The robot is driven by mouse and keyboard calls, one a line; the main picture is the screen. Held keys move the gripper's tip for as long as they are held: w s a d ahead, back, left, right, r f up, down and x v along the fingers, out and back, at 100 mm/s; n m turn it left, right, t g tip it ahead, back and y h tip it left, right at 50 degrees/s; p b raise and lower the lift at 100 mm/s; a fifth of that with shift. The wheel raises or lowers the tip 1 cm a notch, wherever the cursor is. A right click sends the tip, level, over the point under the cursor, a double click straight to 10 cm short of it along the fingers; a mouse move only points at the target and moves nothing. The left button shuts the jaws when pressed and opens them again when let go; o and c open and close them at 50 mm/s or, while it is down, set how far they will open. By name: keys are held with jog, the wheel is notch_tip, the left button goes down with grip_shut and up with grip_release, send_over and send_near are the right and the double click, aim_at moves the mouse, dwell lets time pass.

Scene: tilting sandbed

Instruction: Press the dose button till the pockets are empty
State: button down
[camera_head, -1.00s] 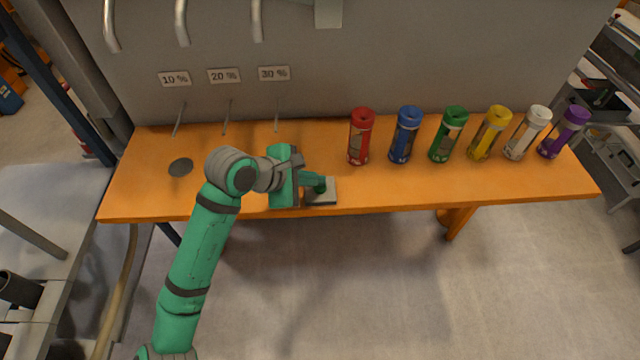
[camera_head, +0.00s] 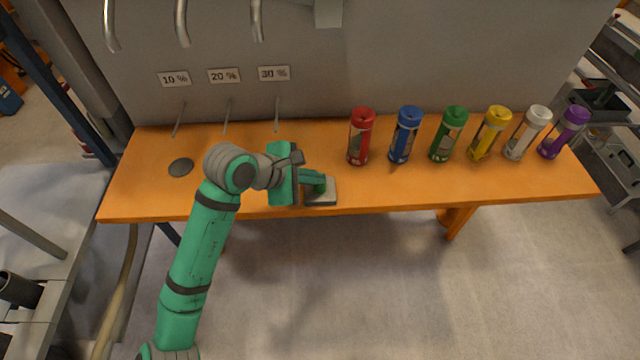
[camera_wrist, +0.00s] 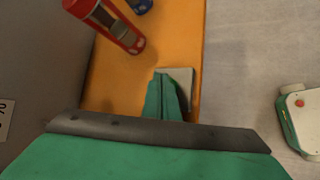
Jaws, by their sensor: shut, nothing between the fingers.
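The dose button appears to be the small grey block (camera_head: 321,191) near the front edge of the orange bench, though its top is partly covered. My gripper (camera_head: 322,186) is shut and empty, with its fingertips over that block. In the wrist view my shut fingers (camera_wrist: 165,96) overlap the pale plate (camera_wrist: 184,80); I cannot tell whether they touch it or whether it is pressed down. No pockets can be made out in these views.
Red (camera_head: 360,137), blue (camera_head: 405,134), green (camera_head: 448,134), yellow (camera_head: 489,133), white (camera_head: 527,133) and purple (camera_head: 564,133) canisters stand along the bench (camera_head: 430,190). Thin rods under the 10 % (camera_head: 174,79), 20 % (camera_head: 224,75) and 30 % (camera_head: 274,73) labels project at the back.

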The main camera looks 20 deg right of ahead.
aim_at(315, 188)
jog(key=shift+r, duration=0.35)
jog(key=shift+r, duration=2.2)
jog(key=shift+a+r, duration=0.1)
jog(key=shift+r, duration=0.2)
